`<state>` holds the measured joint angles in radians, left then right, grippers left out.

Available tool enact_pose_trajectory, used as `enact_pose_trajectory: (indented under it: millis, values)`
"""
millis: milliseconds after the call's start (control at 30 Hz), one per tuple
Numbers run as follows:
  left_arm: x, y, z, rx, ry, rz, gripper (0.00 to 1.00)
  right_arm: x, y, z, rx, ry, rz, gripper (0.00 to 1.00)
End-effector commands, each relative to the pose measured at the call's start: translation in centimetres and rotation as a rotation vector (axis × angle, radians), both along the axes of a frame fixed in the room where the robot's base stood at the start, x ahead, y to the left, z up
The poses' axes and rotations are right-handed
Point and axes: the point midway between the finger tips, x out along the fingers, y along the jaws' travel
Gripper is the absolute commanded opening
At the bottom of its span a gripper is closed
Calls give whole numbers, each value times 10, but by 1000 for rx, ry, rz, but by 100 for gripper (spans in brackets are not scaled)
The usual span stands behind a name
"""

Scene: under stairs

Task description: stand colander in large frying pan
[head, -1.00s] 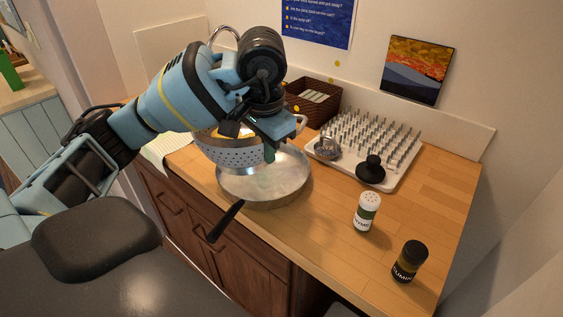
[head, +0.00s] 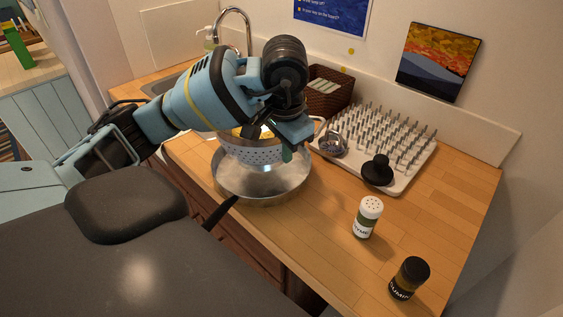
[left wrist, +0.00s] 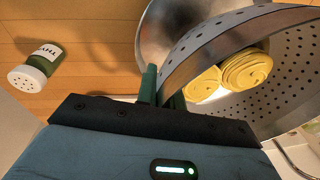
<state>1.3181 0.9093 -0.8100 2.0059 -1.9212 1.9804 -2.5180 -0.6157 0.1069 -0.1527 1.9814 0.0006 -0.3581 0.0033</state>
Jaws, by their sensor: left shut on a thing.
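The metal colander (head: 255,152) has a perforated wall and holds yellow coiled food, like pasta nests (left wrist: 225,78). My left gripper (head: 286,152) is shut on the colander's rim, at its right side in the head view. In the left wrist view its green fingers (left wrist: 163,90) pinch the rim of the colander (left wrist: 285,105). The colander is upright over the back part of the large frying pan (head: 285,186). A bright patch of pan floor shows below it; it looks held a little above. My arm hides part of the colander. My right gripper is not in view.
A drying rack (head: 405,172) with pegs, a black knob-like item (head: 377,170) and a wicker basket (head: 325,92) stand behind and right. A thyme shaker (head: 367,218) and cumin jar (head: 409,279) stand at front right. A sink faucet (head: 233,30) is behind my arm.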

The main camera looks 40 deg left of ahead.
Motion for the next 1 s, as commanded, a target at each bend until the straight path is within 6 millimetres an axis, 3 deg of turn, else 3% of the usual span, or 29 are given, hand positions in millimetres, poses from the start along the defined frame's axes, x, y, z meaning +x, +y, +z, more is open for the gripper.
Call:
enact_pose_trajectory:
  millis: [367, 700, 1000]
  values:
    - [1, 1, -15, 0, -8, 2, 0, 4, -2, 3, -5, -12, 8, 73]
    - [0, 1, -50, 0, -8, 1, 0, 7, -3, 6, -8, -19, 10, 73]
    - [1, 1, -52, 1, -9, 1, 0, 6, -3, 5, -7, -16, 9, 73]
